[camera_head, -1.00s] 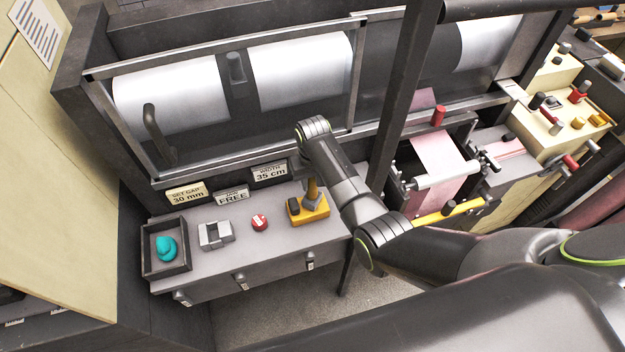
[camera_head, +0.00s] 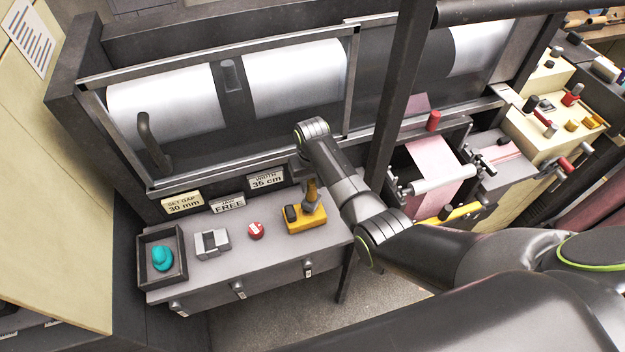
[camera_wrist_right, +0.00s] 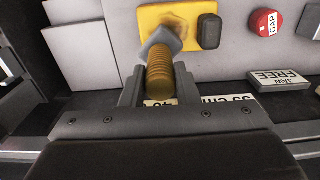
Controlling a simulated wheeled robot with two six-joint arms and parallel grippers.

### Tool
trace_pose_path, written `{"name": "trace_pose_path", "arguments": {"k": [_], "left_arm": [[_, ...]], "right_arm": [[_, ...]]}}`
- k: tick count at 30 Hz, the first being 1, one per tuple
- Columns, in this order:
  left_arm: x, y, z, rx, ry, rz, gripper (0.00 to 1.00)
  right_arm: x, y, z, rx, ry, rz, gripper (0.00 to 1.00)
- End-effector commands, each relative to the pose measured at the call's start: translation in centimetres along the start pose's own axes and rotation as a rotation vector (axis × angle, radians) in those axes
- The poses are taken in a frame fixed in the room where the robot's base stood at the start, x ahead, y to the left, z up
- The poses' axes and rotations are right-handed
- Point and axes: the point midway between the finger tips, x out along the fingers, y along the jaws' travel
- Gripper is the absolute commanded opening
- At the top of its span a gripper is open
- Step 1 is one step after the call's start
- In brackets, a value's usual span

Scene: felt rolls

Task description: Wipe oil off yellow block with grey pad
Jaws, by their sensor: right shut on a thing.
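The yellow block (camera_head: 299,224) lies on the grey bench top, with a black knob (camera_wrist_right: 209,31) at one end. A brownish smear (camera_wrist_right: 180,22) shows on its yellow face in the right wrist view. My right gripper (camera_wrist_right: 160,92) is shut on the brown ribbed handle (camera_wrist_right: 162,78) of the grey pad (camera_wrist_right: 165,40). The handle also shows in the head view (camera_head: 312,189). The pad is tilted and sits at the block's face beside the smear; I cannot tell whether it presses on it. My left gripper is not in view.
On the bench, left of the block, are a red GAP knob (camera_head: 256,230), a grey metal piece (camera_head: 211,243) and a dark tray (camera_head: 147,262) with a teal item (camera_head: 162,257). Signs (camera_head: 228,203) stand behind. A dark upright post (camera_head: 398,110) rises beside my right arm.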

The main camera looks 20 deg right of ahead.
Motion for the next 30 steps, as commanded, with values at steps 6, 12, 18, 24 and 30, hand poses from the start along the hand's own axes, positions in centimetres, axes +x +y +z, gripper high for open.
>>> {"name": "trace_pose_path", "arguments": {"k": [6, 12, 18, 24, 30], "left_arm": [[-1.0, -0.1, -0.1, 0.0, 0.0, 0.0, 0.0], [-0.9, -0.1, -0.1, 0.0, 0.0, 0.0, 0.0], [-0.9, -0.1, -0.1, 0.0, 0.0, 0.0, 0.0], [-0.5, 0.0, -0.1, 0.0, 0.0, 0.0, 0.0], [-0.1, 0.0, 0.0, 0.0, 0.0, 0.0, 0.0]], "right_arm": [[0.0, -1.1, 1.1, 0.0, 0.0, -0.002, 0.01], [0.2, -1.3, 1.3, 0.001, 0.0, -0.001, 0.01], [0.2, -1.2, 1.2, 0.001, 0.0, -0.001, 0.01], [0.3, -0.5, 0.6, 0.0, 0.001, 0.001, 0.01], [0.1, 0.4, -0.3, 0.001, 0.001, 0.001, 0.01]]}}
